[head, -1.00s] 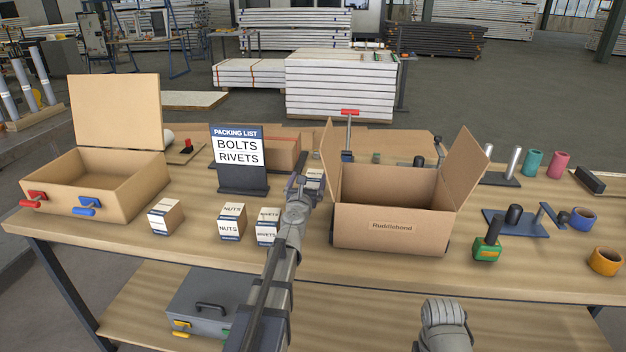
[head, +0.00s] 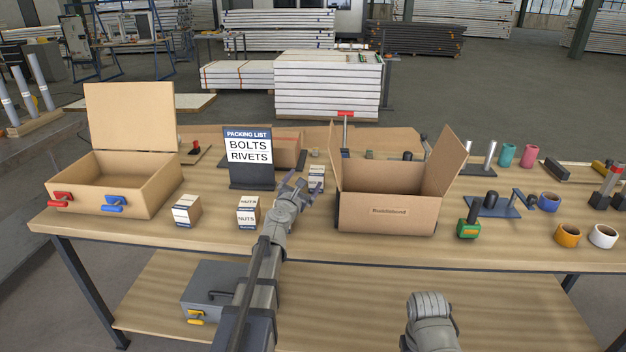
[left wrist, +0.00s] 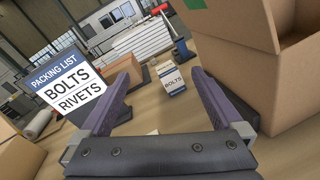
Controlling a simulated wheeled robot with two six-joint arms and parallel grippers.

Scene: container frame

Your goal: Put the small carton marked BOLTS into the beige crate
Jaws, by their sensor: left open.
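The small carton marked BOLTS (head: 316,181) stands upright on the bench, left of the open cardboard box, just beyond my left gripper (head: 300,186). In the left wrist view the BOLTS carton (left wrist: 172,79) shows upright, label facing me, ahead between the spread fingers. My left gripper (left wrist: 160,85) is open and empty, pointing at the carton and apart from it. The beige crate (head: 115,190), with raised lid and red and blue latches, is at the left end of the bench and looks empty. My right gripper is out of view; only part of the right arm shows.
A cardboard box (head: 387,212) with open flaps stands close right of the carton. A packing list sign (head: 249,160) reads BOLTS, RIVETS. NUTS cartons (head: 248,212) and another carton (head: 187,210) stand at the front left. Tape rolls (head: 567,235) and tools lie right.

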